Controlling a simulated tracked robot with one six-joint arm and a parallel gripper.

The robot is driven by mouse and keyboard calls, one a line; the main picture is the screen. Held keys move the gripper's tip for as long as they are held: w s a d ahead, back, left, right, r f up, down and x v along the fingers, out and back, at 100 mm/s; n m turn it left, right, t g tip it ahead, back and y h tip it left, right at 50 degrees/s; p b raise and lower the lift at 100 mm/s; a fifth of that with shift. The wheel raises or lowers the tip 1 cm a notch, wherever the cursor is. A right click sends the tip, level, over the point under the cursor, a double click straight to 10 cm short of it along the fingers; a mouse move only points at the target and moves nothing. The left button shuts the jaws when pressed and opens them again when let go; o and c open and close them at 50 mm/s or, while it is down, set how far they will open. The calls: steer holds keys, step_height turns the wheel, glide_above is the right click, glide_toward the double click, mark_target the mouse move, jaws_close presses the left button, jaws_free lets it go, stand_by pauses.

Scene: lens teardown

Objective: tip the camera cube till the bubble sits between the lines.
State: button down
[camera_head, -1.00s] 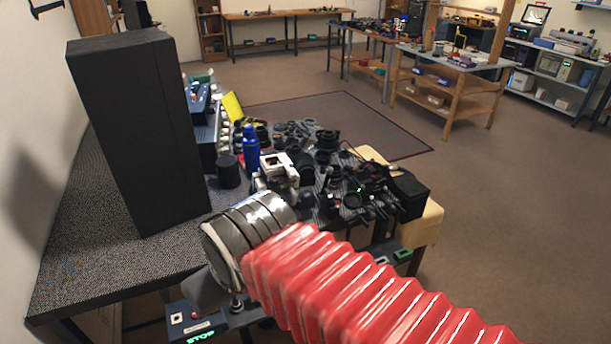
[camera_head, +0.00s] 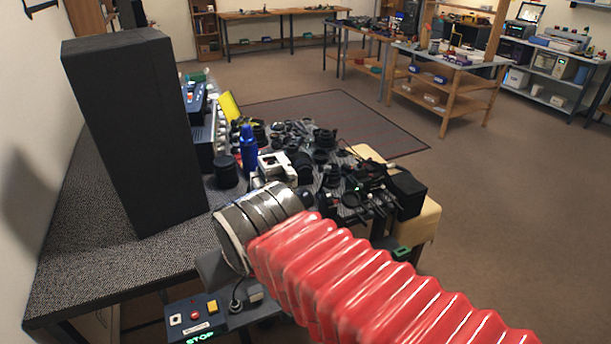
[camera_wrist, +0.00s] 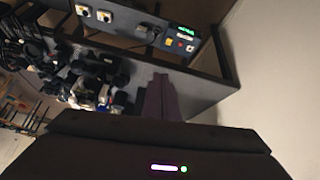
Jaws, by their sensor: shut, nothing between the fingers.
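My gripper (camera_wrist: 160,82) shows in the wrist view as two dark fingers pressed together, pointing over the bench, with nothing seen between them. A white block-like part with a dark square opening (camera_head: 272,165) lies among black parts, just beyond my silver wrist. A small black box (camera_head: 407,194) stands at the cluster's right end. I cannot tell whether either is the camera cube. No bubble or lines can be made out in either view.
A tall black box (camera_head: 135,130) stands on the speckled bench (camera_head: 85,265) at the left. A blue bottle (camera_head: 248,150) and a black cylinder (camera_head: 226,172) stand beside the crowded black parts. A control box with a STOP light (camera_head: 193,318) is at the front. The bench's near left is clear.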

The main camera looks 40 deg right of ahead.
steer(key=w+d+m+t+h, duration=0.25)
steer(key=w+d+m, duration=0.4)
steer(key=d, duration=0.65)
steer(key=w+d+m+t+h, duration=0.2)
steer(key=w+d+m+t, duration=0.15)
steer(key=w+d, duration=0.85)
steer(key=s+d+f+m+t+y, duration=0.1)
steer(key=s+d+f+m+t, duration=0.2)
steer(key=d, duration=0.7)
steer(key=s+d+f+m+t+y, duration=0.1)
steer(key=s+f+m+t+y, duration=0.2)
steer(key=s, duration=0.4)
steer(key=shift+d+f+m, duration=0.4)
steer(key=shift+f+m, duration=0.2)
steer(key=shift+m, duration=0.4)
steer(key=shift+w, duration=0.1)
steer(key=w+a, duration=0.3)
steer(key=w, duration=0.8)
steer(key=shift+a+r, duration=0.2)
